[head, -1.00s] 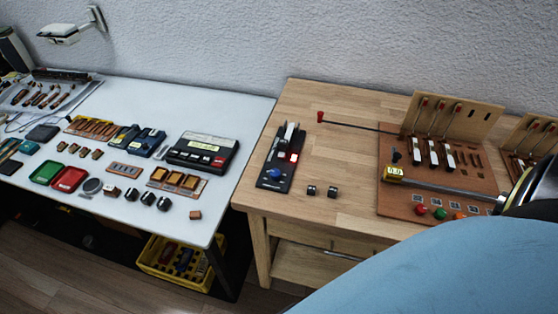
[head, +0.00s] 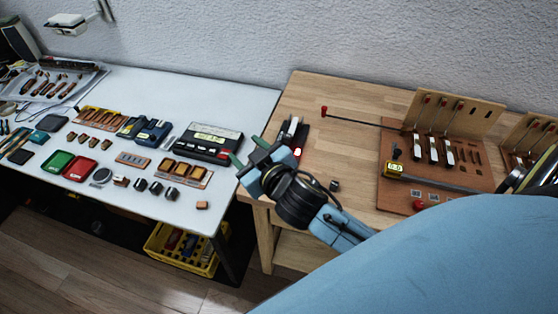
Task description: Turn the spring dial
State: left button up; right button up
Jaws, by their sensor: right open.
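A narrow black device (head: 301,137) with a pale lever and a lit red part stands near the left edge of the wooden bench. Its front end, where a blue dial showed earlier, is hidden behind my right gripper (head: 248,151). The right gripper is open, with dark greenish fingers pointing up and left, in front of and left of the device. My left gripper is not in view.
The wooden bench (head: 340,95) has free room behind the device. At left, a white table (head: 225,97) holds trays and a black meter (head: 209,143).

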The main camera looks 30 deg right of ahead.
jog(key=w+a+r+n+t+y, duration=0.3)
jog(key=w+a+r+n+y, duration=0.1)
jog(key=a+r+n+y, duration=0.55)
jog(key=s+a+n+g+y, duration=0.3)
jog(key=a+n+g+y, duration=0.45)
jog(key=n+g, duration=0.3)
jog(key=w+d+f+n+g+h, duration=0.1)
jog(key=d+f+g+h, duration=0.4)
jog(key=d, duration=0.3)
jog(key=d+f+n+g+h, duration=0.1)
jog(key=d+f+g+h, duration=0.1)
jog(key=d+f+h, duration=0.5)
jog(key=w+d+r+m+h, duration=0.15)
jog(key=d+h, duration=0.35)
jog(key=d, duration=0.7)
jog(key=shift+m+g, duration=0.35)
jog(key=shift+m, duration=0.1)
notch_tip(320, 180, down, 13)
jog(key=shift+s+r+p, duration=0.1)
jog(key=shift+r+p, duration=0.05)
jog(key=shift+p, duration=0.15)
